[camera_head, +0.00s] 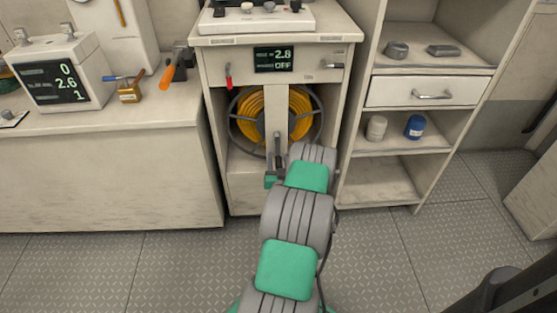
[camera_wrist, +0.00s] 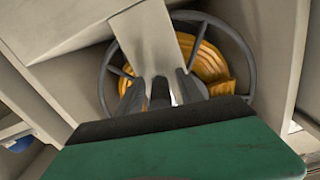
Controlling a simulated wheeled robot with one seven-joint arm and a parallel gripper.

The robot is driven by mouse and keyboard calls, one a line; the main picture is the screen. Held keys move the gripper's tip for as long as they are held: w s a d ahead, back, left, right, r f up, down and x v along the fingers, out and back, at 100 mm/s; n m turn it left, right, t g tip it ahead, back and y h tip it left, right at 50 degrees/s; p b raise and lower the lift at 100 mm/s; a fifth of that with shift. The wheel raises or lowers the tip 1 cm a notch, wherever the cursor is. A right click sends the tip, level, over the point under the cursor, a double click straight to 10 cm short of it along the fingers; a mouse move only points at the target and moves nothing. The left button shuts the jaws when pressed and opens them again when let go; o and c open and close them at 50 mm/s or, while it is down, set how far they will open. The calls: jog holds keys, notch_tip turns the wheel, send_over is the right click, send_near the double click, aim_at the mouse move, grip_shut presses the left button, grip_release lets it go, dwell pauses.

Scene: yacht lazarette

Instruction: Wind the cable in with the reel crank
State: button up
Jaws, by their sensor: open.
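The cable reel stands in the cabinet bay, with yellow cable (camera_head: 252,105) wound inside a grey rim (camera_head: 231,122). A pale upright post (camera_head: 274,110) crosses its front. The grey crank (camera_head: 277,143) shows low in front of the post, partly hidden by my arm. My gripper (camera_head: 274,172) is at the crank's lower end. In the wrist view, my gripper (camera_wrist: 162,92) has its two fingers apart, with a dark upright piece, seemingly the crank handle (camera_wrist: 160,88), between them. I cannot tell whether they touch. The yellow cable (camera_wrist: 208,65) and rim (camera_wrist: 240,45) show behind.
Above the reel are a display (camera_head: 273,59) with OFF on its lower line, a red lever (camera_head: 228,77) and a small handle (camera_head: 333,66). A counter (camera_head: 100,135) stands left and open shelves (camera_head: 400,160) right. The bay's side walls are close to the reel.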

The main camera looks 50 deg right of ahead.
grip_shut()
dwell(0.3)
dwell(1.1)
